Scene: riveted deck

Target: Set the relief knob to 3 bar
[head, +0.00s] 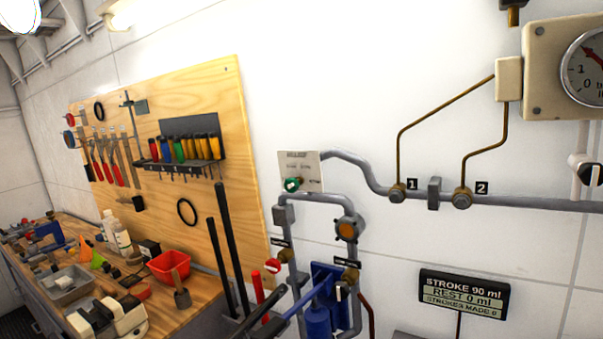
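I cannot tell for sure which part is the relief knob, and no bar scale is readable. A green knob (292,185) sits on a small pale panel (312,172) whose lettering is too small to read. A black and white knob (588,169) is at the right edge. A red knob (272,265) and an orange-faced round fitting (346,230) sit on the grey pipe loop. A round gauge (585,72) on a beige plate is cut off by the right edge. My gripper is not in view.
A blue hand pump (318,318) stands below the pipe loop. A black display (463,294) reads stroke 90 ml, rest 0 ml, strokes made 0. A cluttered workbench (190,313) and a wooden tool board (240,150) fill the left. Black rods (228,240) lean there.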

